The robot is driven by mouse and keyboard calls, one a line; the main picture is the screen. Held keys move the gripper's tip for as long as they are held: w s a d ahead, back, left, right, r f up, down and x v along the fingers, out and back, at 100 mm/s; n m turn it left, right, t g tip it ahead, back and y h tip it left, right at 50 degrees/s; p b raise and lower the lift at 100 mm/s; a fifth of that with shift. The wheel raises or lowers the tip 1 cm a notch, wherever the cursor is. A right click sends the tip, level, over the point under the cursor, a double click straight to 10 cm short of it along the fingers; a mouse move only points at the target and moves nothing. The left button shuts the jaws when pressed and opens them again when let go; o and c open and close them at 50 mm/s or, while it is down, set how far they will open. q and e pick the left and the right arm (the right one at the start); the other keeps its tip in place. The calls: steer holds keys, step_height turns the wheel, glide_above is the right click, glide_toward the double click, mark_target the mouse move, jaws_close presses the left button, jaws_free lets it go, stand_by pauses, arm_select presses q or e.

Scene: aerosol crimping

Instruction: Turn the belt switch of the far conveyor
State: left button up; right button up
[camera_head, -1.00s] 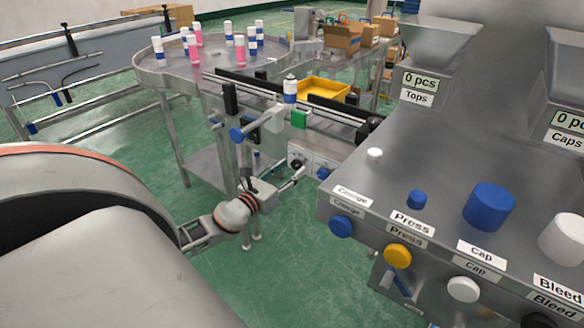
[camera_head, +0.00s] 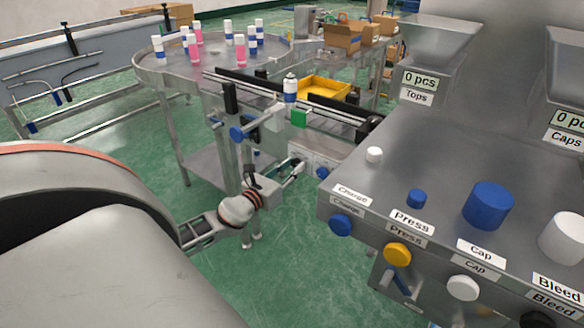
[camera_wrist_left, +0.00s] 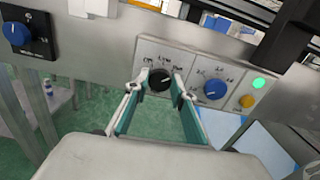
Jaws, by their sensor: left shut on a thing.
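The black belt switch (camera_wrist_left: 160,80) is a round knob on a pale control plate (camera_wrist_left: 202,68) on the side of the far conveyor (camera_head: 265,88). My left gripper (camera_wrist_left: 160,77) has one finger on each side of this knob and is shut on it. In the head view my left gripper (camera_head: 296,169) reaches the control box (camera_head: 320,160), and its fingers cover part of the knob. The small marks around the knob are too blurred to read. My right gripper is not in view.
A blue knob (camera_wrist_left: 214,89), a lit green lamp (camera_wrist_left: 258,83) and a yellow button (camera_wrist_left: 247,101) sit right of the switch. A separate blue knob (camera_wrist_left: 17,33) is at upper left. A grey machine (camera_head: 440,160) stands close on the right. A bottle (camera_head: 290,88) stands on the conveyor.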

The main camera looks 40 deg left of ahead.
arm_select(q)
steer(key=n, duration=0.2)
steer(key=shift+n, duration=1.2)
steer(key=n, duration=0.3)
steer(key=shift+a+r+n+p, duration=0.1)
steer(key=shift+n+p, duration=0.2)
steer(key=n+p, duration=0.2)
steer(key=n, duration=0.4)
steer(key=n+p, duration=0.3)
steer(key=n, duration=0.2)
steer(key=shift+n, duration=0.3)
steer(key=shift+f, duration=0.2)
steer(key=o, duration=1.1)
